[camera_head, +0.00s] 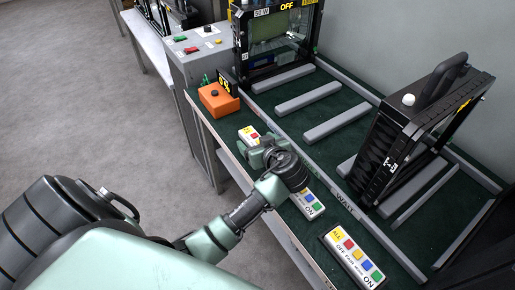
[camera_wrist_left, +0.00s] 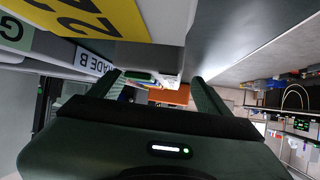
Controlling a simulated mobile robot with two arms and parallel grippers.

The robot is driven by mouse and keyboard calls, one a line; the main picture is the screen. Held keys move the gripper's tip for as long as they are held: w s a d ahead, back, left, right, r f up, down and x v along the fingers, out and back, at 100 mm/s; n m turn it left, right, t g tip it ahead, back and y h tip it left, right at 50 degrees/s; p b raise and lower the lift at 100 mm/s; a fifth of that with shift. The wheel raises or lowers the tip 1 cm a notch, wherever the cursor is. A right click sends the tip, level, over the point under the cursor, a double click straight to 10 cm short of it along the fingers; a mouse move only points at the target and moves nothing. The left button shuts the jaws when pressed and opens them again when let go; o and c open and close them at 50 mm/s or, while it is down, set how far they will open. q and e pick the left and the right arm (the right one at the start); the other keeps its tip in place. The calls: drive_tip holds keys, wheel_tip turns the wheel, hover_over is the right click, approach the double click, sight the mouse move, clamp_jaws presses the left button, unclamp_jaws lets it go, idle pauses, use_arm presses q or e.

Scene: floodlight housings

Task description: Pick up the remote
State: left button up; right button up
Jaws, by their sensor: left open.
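A white remote (camera_head: 355,257) with coloured buttons lies on the near bench edge, at the lower right of the head view. Further along the edge, a white end with a blue button and "ON" (camera_head: 309,205) shows beside my left wrist. Another white piece with yellow and red marks (camera_head: 248,134) shows beyond my left gripper (camera_head: 262,152). My arm hides what lies between, so I cannot tell if these are one remote or two. My left gripper is open over the bench edge; its spread fingers show in the wrist view (camera_wrist_left: 155,88), with no remote clearly between them. My right gripper is out of view.
An orange box (camera_head: 218,100) stands at the bench's far left corner. Two black floodlight housings, one at the back (camera_head: 275,40) and one at the right (camera_head: 410,135), stand by grey rails (camera_head: 308,103). The grey floor (camera_head: 70,90) at left is clear.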

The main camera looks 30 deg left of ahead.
use_arm(q)
drive_tip(key=c, duration=1.7)
drive_tip(key=shift+r, duration=0.15)
